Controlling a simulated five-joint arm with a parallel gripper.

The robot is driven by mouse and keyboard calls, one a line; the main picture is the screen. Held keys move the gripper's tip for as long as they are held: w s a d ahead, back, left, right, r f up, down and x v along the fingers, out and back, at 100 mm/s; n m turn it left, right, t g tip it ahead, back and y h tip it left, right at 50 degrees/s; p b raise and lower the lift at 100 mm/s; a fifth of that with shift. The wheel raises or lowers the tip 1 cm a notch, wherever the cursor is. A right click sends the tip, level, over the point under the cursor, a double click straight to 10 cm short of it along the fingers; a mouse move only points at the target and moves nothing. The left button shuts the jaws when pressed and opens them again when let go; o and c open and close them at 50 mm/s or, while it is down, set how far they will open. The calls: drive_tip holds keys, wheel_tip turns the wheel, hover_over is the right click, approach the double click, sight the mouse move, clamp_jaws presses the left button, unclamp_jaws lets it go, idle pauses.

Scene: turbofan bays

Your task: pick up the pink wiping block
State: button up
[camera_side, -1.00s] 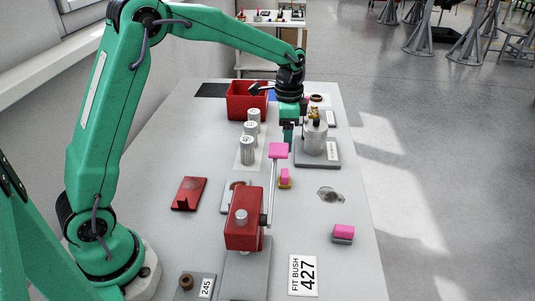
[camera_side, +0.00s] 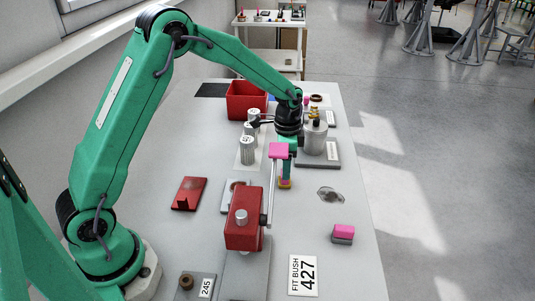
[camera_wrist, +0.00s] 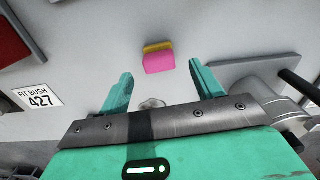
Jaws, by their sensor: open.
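A small pink block with a yellow layer (camera_wrist: 158,61) shows in the wrist view, just beyond the fingertips and between their lines. In the side view its yellow part (camera_side: 285,184) shows below my gripper, with the rest mostly hidden. A second pink block, with a grey lower layer (camera_side: 343,232), lies apart at the right front of the bench. My gripper (camera_wrist: 159,76) is open and empty, its two teal fingers spread wider than the pink-and-yellow block. It points down over that block, and I cannot tell how high above it.
A red press (camera_side: 243,220) with a pink-topped lever (camera_side: 279,150) stands close in front of my gripper. Silver cylinders (camera_side: 247,143) stand to the left, a metal housing (camera_side: 314,138) to the right.

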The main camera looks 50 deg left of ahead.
drive_tip(key=shift+f, duration=0.15)
drive_tip(key=shift+f, duration=2.45)
drive_tip(key=shift+c, duration=0.4)
drive_tip(key=c, duration=1)
